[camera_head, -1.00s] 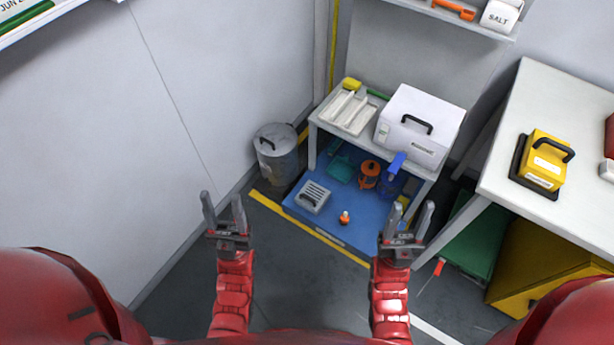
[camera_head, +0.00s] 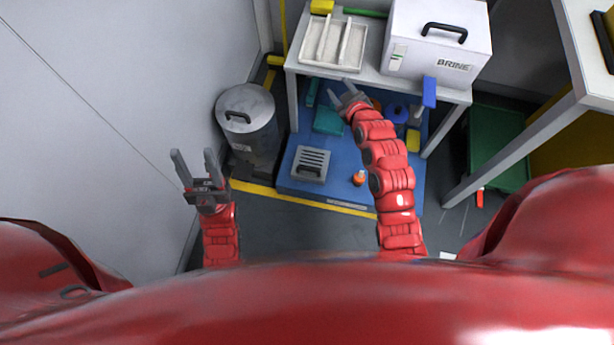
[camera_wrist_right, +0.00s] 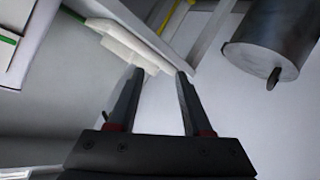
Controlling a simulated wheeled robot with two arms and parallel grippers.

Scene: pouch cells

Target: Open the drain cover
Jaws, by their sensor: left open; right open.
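A grey slotted cover (camera_head: 311,163), which looks like the drain cover, lies on the blue floor mat (camera_head: 290,186) below the white table in the head view. My right gripper (camera_head: 339,86) is open and empty, reaching in near the table's front edge, above and beyond the cover. In the right wrist view its open fingers (camera_wrist_right: 157,75) have nothing between them, and the cover does not show there. My left gripper (camera_head: 193,155) is open and empty at the left, short of the mat and apart from the cover.
A white table (camera_head: 455,94) carries a white tray (camera_head: 334,40) and a white BRINE box (camera_head: 437,42). A grey lidded bin (camera_head: 248,125) stands left of the mat.

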